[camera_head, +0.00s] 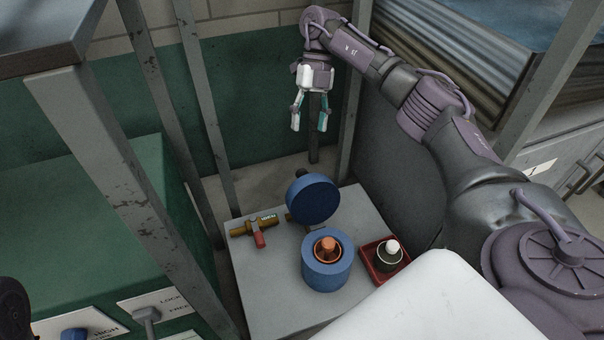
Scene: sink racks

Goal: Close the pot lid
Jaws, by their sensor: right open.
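The pot (328,279) is a blue cylinder on a small grey table, with an orange-brown piece inside its open top. Its blue round lid (313,199) stands raised and tilted behind the pot, so the pot is open. My right gripper (309,120) is open and empty, with its fingers pointing down. It is in the air beyond the lid, near the back wall, and touches nothing that I can see. My left gripper is not in view; a dark piece at the lower left edge is too cut off to identify.
A brass valve with a red handle (259,240) lies left of the pot. A red tray (371,264) with a dark, white-topped bottle (390,253) is to its right. Grey metal posts (206,100) rise behind and left of the grey table (262,290).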

